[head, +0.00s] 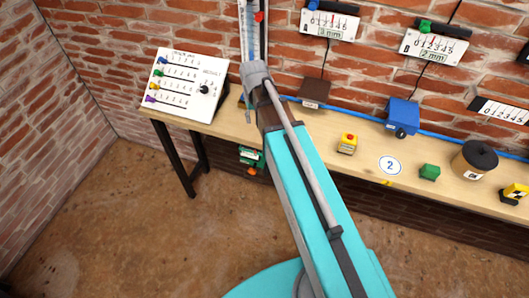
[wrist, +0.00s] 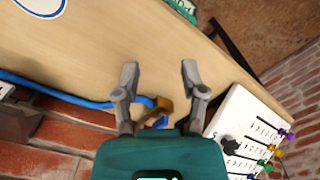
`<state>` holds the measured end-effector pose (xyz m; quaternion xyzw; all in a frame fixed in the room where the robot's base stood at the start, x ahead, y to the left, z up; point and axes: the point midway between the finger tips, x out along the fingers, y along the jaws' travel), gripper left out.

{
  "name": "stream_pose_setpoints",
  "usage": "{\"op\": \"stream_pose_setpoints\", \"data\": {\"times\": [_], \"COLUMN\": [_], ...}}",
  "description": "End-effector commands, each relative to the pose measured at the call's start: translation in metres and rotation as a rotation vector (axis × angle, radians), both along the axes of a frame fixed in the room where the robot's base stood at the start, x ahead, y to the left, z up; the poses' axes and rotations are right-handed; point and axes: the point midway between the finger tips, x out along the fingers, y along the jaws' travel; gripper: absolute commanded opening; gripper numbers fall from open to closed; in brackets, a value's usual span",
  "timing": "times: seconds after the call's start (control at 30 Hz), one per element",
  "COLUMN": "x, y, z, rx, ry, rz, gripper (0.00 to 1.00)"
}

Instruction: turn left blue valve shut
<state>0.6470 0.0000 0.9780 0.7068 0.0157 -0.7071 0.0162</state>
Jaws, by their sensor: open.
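In the wrist view, my gripper (wrist: 159,68) is open with nothing between its two grey fingers. It is over the wooden bench. A brass-coloured valve body (wrist: 164,104) at the end of a blue hose shows between the fingers, nearer the finger bases. A small blue part (wrist: 160,122), which looks like its handle, is partly hidden by my gripper's teal housing. I cannot tell how far the handle is turned, or whether a finger touches it. In the head view my arm covers most of this spot.
The blue hose (wrist: 60,92) runs along the bench by the brick wall. A white panel with coloured knobs (head: 186,85) stands at the bench's left. A brown box (head: 314,93), a blue box (head: 402,115), a yellow box with a red button (head: 347,143) and a green block (head: 430,172) stand further right.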

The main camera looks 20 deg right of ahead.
Motion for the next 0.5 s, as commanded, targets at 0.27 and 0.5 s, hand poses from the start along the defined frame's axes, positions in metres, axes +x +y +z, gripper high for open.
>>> {"op": "stream_pose_setpoints", "data": {"times": [0.27,0.5], "x": [-0.039,-0.068], "y": [0.000,0.000], "z": [-0.017,-0.030], "rx": [0.000,0.000], "ry": [0.000,0.000], "rz": [-0.015,-0.027], "gripper": [0.54,0.54]}}
